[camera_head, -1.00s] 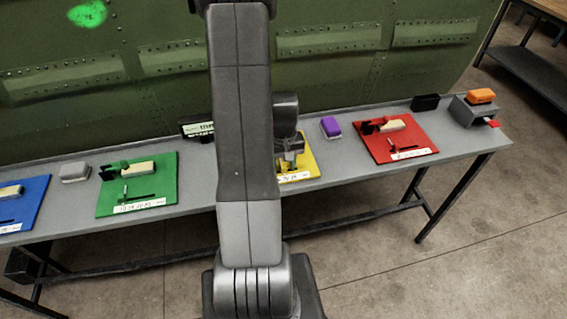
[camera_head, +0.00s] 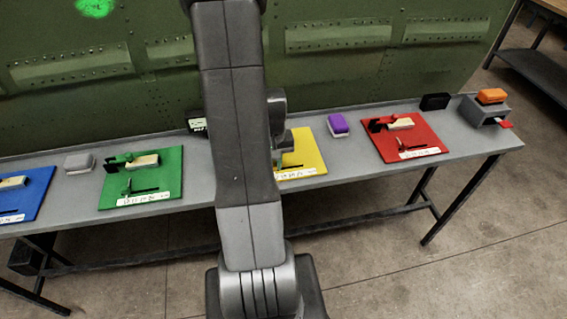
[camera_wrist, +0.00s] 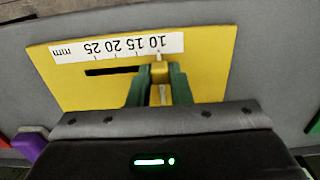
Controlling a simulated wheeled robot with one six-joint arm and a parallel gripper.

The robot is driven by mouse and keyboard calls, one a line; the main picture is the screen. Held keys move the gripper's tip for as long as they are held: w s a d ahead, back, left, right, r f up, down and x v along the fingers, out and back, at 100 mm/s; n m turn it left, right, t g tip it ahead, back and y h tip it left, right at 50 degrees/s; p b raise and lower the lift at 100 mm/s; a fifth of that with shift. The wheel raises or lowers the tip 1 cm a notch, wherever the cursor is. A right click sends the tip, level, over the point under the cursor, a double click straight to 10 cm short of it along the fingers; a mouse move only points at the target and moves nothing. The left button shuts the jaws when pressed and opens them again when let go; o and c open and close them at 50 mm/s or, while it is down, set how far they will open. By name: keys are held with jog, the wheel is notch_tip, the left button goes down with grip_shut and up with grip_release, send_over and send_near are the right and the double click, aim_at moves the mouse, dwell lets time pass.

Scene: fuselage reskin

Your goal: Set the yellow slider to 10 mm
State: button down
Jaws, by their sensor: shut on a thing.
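The yellow board (camera_head: 312,150) lies on the bench, partly hidden behind my arm in the head view. In the wrist view the yellow board (camera_wrist: 205,50) shows upside down, with a white scale strip (camera_wrist: 118,47) marked 10, 15, 20, 25 mm and a dark slot (camera_wrist: 108,71). My gripper (camera_wrist: 160,90) has green fingers shut on the yellow slider (camera_wrist: 159,74), at the slot's right end in that view. The slider's pale pointer lines up with about the 10 mark. In the head view my gripper (camera_head: 281,162) is over the board's left part.
A purple-topped block (camera_head: 339,124) and a red board (camera_head: 408,137) are to the right on the bench (camera_head: 350,163). A green board (camera_head: 142,178) and a grey block (camera_head: 79,162) are to the left. The green fuselage panel rises behind.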

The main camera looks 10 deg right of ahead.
jog(key=shift+a, duration=0.1)
jog(key=c, duration=1.3)
grip_release()
jog(key=shift+a, duration=0.25)
jog(key=shift+d, duration=0.1)
jog(key=shift+r, duration=0.55)
notch_tip(320, 180, up, 13)
jog(key=shift+f+b, duration=0.15)
jog(key=shift+b, duration=0.15)
